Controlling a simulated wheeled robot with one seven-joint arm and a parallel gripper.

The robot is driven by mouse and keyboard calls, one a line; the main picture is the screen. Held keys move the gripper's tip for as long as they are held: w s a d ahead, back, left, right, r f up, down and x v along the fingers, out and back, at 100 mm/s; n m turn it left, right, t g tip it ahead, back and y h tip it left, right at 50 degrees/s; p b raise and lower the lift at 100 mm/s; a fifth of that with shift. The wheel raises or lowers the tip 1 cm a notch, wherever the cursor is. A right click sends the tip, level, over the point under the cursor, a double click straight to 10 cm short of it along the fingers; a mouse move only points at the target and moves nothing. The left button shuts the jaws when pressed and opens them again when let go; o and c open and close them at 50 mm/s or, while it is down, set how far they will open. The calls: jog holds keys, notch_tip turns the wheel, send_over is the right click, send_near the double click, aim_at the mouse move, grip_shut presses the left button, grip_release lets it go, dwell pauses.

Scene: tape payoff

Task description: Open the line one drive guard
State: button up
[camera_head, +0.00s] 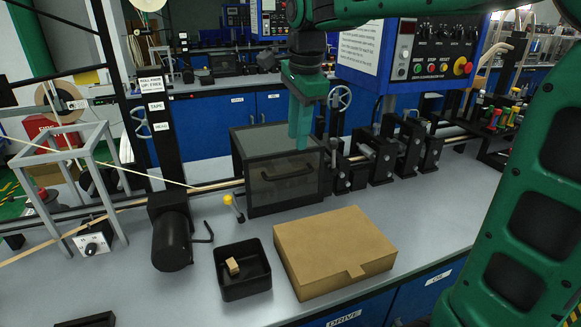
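The drive guard (262,187) is a dark, smoky see-through box with a black frame, sitting on the grey bench across the tape line. It looks closed. A black bar handle (288,174) is on its front face. My gripper (299,143) is green and points down in front of the guard's upper part in the picture, above the handle. Its fingers overlap in this view, so the gap between them is unclear. I see no contact with the handle. Part of the guard's top is hidden behind the fingers.
A cardboard box (333,250) and a black tray (243,285) with a small tan block (233,266) lie in front of the guard. A black motor (171,238) and a yellow-tipped lever (233,207) stand to its left. Roller stands (380,156) and a blue control panel (415,55) are right.

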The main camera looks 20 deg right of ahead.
aim_at(292, 174)
jog(key=f, duration=0.3)
jog(key=w+f, duration=0.1)
jog(key=f, duration=0.3)
jog(key=w+f, duration=0.1)
jog(key=f, duration=0.2)
jog(key=shift+w+a+f, duration=0.15)
jog(key=shift+a+f, duration=0.05)
grip_shut()
